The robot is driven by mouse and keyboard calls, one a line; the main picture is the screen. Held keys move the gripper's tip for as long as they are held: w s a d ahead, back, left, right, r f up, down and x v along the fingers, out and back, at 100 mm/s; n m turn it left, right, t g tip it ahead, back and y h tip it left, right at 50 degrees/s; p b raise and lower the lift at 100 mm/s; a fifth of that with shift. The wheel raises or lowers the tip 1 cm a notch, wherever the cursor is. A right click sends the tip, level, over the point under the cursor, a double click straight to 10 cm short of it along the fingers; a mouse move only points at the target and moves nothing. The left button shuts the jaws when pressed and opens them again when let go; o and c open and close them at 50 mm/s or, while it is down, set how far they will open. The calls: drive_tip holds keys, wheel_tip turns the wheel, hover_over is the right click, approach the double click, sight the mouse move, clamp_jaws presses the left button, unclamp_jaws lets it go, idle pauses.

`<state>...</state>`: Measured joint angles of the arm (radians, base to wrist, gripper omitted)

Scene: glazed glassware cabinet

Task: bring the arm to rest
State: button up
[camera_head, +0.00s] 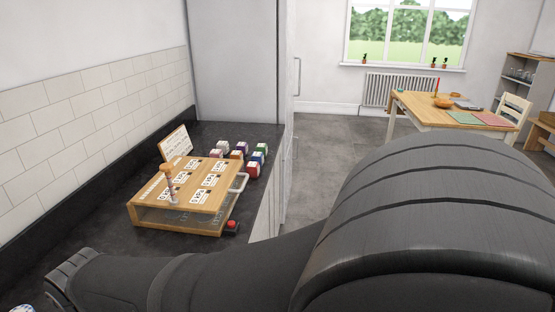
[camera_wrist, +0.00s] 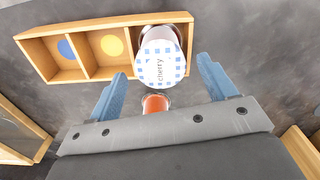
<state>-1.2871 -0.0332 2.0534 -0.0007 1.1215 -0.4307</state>
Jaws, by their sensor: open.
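My gripper (camera_wrist: 162,68) shows in the wrist view with its two blue fingers apart and nothing gripped between them. A jar with a blue-and-white checked lid marked "cherry" (camera_wrist: 160,68) stands in the right compartment of a wooden tray (camera_wrist: 98,22), just beyond the fingertips. I cannot tell how far below the fingers it is. In the head view my dark arm fills the lower right and runs along the bottom edge to the left; the gripper's fingers do not show there.
The tray's other two compartments hold a blue disc (camera_wrist: 66,48) and a yellow disc (camera_wrist: 112,45). An orange-red object (camera_wrist: 155,104) shows near the gripper's base.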

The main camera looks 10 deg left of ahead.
wheel_tip(320, 180, down, 4)
drive_tip(key=shift+r, duration=2.05)
drive_tip(key=shift+f, duration=0.1)
